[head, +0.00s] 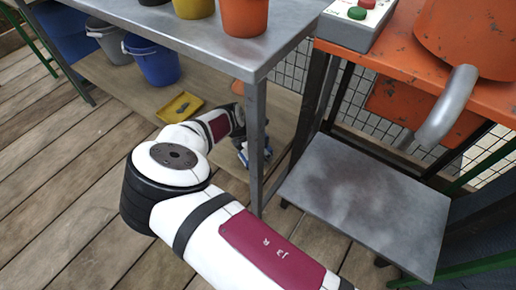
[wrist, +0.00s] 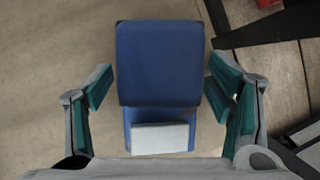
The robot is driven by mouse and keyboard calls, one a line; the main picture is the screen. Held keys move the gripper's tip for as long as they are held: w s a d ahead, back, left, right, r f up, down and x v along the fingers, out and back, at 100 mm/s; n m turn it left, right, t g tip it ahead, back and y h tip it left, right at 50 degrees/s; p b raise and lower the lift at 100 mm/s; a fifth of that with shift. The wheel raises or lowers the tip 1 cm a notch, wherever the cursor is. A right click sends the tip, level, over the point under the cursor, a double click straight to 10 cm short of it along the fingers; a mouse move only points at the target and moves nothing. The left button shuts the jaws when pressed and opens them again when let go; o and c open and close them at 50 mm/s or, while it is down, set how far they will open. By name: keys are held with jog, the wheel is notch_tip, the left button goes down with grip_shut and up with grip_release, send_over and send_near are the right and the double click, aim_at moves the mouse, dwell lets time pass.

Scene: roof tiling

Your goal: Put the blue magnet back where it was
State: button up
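The blue magnet (wrist: 160,62), a blue block with a pale grey piece at its near end, lies on a beige board in the wrist view. My gripper (wrist: 161,80) is open, with one teal-padded finger to its left and one to its right. A gap shows between the left finger and the magnet; the right finger is closer to it. In the head view my gripper (head: 254,152) is low at the lower shelf, beside a leg of the metal table. My arm and the table hide much of that spot.
The lower shelf (head: 122,90) carries a yellow tray (head: 180,107), a blue bucket (head: 152,63) and other buckets. The metal tabletop (head: 190,38) overhangs it, and its front leg (head: 256,140) stands close to my gripper. A grey metal plate (head: 365,205) is at right.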

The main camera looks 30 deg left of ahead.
aim_at(246, 153)
jog(key=shift+r, duration=0.15)
jog(key=p+v, duration=0.9)
jog(key=v, duration=0.1)
jog(key=shift+s+r, duration=0.1)
jog(key=shift+r, duration=0.3)
jog(key=shift+s+a+r+p, duration=0.25)
jog(key=shift+r+p, duration=0.3)
jog(key=shift+p, duration=0.15)
